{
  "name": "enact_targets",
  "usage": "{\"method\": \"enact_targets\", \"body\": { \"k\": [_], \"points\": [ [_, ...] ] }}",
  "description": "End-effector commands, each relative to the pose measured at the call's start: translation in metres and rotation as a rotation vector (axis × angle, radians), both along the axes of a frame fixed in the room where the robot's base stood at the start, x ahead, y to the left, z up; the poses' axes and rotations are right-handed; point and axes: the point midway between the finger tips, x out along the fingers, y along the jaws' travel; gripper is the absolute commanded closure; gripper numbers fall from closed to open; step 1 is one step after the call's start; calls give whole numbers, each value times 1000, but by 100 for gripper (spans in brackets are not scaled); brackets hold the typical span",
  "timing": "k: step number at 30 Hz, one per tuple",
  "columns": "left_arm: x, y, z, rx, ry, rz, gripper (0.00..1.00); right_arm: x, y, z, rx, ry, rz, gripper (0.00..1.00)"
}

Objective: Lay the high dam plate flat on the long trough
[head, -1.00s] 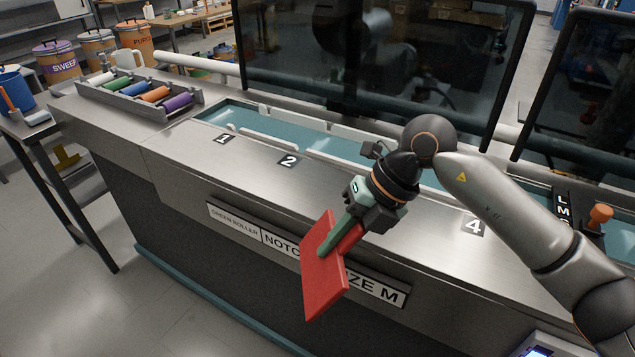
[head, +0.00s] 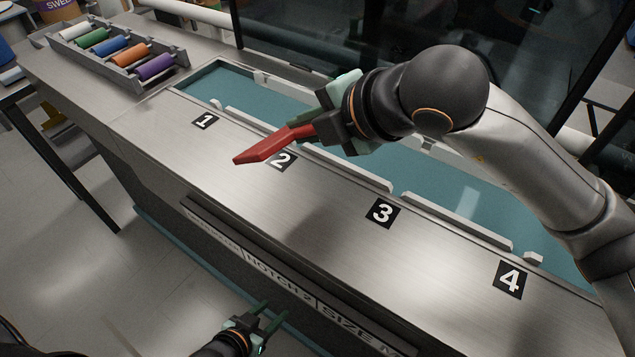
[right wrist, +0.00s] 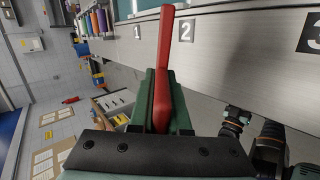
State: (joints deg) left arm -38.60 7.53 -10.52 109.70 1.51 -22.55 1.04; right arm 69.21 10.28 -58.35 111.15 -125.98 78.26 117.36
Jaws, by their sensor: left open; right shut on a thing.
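The red dam plate (head: 270,147) is seen nearly edge-on in the head view, above the steel deck near label 2. My right gripper (head: 316,128) is shut on one end of it, and its other end points left. The right wrist view also shows the plate (right wrist: 165,65) between the green fingers, standing out ahead of them. The long trough (head: 466,203) is the teal channel behind the numbered deck, with pale notched edge strips. My right arm hides part of it. My left gripper (head: 268,316) is open and empty at the bottom of the head view, in front of the machine.
A grey rack (head: 118,62) with several coloured rollers stands on the deck at the left. Labels 1 to 4 (head: 382,212) run along the steel deck, which is otherwise clear. Dark glass panels (head: 290,35) stand behind the trough.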

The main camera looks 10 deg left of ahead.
Motion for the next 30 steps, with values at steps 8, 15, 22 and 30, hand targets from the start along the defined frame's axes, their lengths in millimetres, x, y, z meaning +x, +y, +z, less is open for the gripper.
{"method": "enact_targets", "body": {
  "k": [8, 15, 22, 30],
  "points": [
    [-4, 0, -8, 0, 8, 0, 50, 0, 0, -13, 2, -1, -3, 100],
    [-4, 0, -22, 0, 9, 0, 50, 0, 0, -44, 1, 0, -3, 100],
    [-4, 0, -40, 0, 8, 0, 50, -1, 0, -81, 2, 0, -2, 100],
    [-4, 0, -63, 0, 9, 0, 50, 0, 1, -100, 2, -2, -2, 100]
  ]
}}
